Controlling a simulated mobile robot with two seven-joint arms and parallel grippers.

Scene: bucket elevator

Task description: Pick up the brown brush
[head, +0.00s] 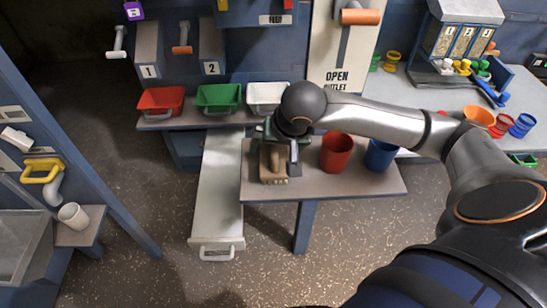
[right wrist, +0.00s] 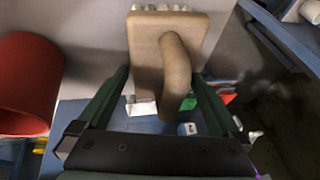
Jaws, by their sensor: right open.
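The brown brush (head: 273,167) lies on the small grey table, partly covered by my right gripper in the head view. In the right wrist view the brush (right wrist: 150,42) shows a tan block, a curved handle and pale bristles along its far edge. My right gripper (right wrist: 160,76) is open, with one dark finger on each side of the handle. The fingers look apart from the handle; whether they touch the block I cannot tell. In the head view my right gripper (head: 279,155) is above the brush. My left gripper is not in view.
A red cup (head: 337,152) and a blue cup (head: 380,155) stand right of the brush on the table (head: 330,184). Red (head: 161,101), green (head: 218,98) and white (head: 266,96) bins line the shelf behind. A metal chute (head: 217,190) runs along the left.

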